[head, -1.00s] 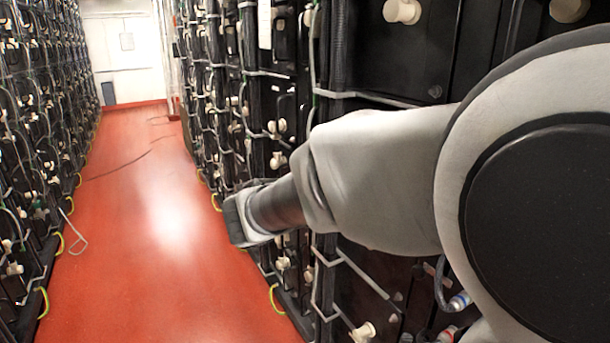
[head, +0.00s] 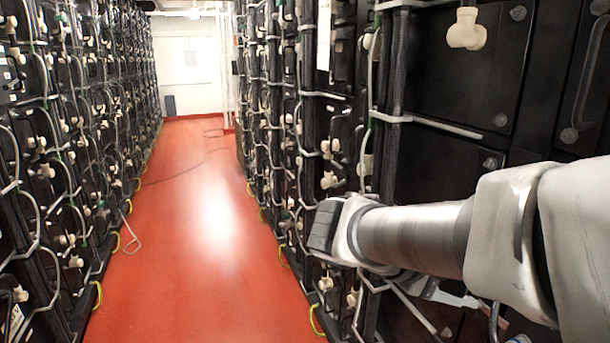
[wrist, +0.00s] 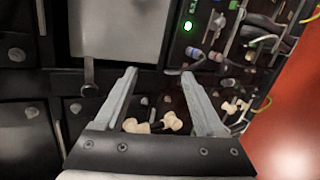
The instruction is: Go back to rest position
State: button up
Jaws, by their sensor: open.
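My gripper (wrist: 158,80) is open in the wrist view, with two grey fingers spread apart and nothing held between them. Beyond the fingers are the dark faces of the battery rack, with cream-coloured caps (wrist: 163,123) showing low between them. In the head view my arm reaches in from the right, its dark-ended wrist in front of the right battery rack (head: 445,75). The fingers are mostly hidden there; a grey piece low behind the wrist may be one. I cannot tell whether anything touches the rack.
A tall left battery rack (head: 60,150) with looped cables lines the aisle. The red floor (head: 200,260) between the racks is open, with a thin cable lying farther back. A white wall (head: 190,65) closes the far end. The wrist view shows a green light (wrist: 188,25).

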jog(key=s+a+f+m+y, duration=0.2)
jog(key=s+a+f+y, duration=0.1)
jog(key=s+f+y, duration=0.35)
jog(key=s+a+m+t+y, duration=0.2)
jog(key=a+t+y, duration=0.1)
jog(key=a+y, duration=0.3)
notch_tip(320, 180, up, 15)
jog(key=a+p, duration=0.1)
jog(key=p, duration=1.3)
jog(key=shift+w+a+p, duration=0.15)
jog(key=shift+w+p, duration=0.05)
jog(key=shift+p, duration=0.2)
jog(key=shift+r, duration=0.1)
